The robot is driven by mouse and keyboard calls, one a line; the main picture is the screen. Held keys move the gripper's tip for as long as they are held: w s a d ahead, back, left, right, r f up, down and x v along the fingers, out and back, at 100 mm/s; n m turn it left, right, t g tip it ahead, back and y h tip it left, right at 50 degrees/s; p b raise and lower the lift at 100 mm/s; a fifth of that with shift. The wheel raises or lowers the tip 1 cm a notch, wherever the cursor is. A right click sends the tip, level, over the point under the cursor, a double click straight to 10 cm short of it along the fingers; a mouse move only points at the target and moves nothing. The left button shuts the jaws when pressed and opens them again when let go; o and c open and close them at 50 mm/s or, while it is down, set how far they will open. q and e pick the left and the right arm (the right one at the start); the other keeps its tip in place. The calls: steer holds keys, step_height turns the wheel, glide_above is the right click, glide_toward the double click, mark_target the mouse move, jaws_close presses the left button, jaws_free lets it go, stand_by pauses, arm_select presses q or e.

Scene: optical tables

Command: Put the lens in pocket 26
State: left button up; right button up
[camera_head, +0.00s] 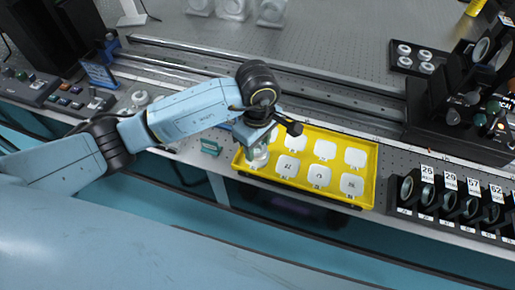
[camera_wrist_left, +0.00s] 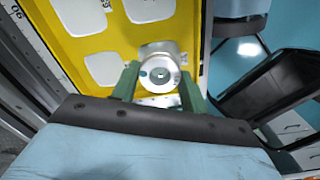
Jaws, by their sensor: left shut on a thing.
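My left gripper (camera_head: 258,152) is over the left end of the yellow tray (camera_head: 374,172). Its green fingers are shut on a silver round piece (camera_wrist_left: 160,72) with a small dark centre; I cannot tell whether it is the lens. The piece also shows pale under the gripper in the head view (camera_head: 259,161). It is at or just above the tray's left front pocket; contact is hidden. A label reading 26 (camera_head: 428,172) stands at the left end of a black rack (camera_head: 395,207), which holds several round dark-rimmed lenses (camera_head: 407,188). My right gripper is out of view.
The tray has several white pockets, which look empty. A small green block (camera_head: 210,147) stands left of the tray. A black tray with white round parts (camera_head: 418,58) lies at the back right. Metal rails (camera_head: 330,80) run behind the yellow tray. The table's front edge is close.

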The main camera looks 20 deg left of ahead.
mark_target(258, 148)
arm_select(q)
steer(key=shift+f, duration=1.05)
steer(key=shift+f, duration=0.15)
steer(key=o, duration=1)
step_height(258, 148, up, 12)
steer(key=shift+r+p, duration=0.2)
steer(key=shift+p, duration=0.15)
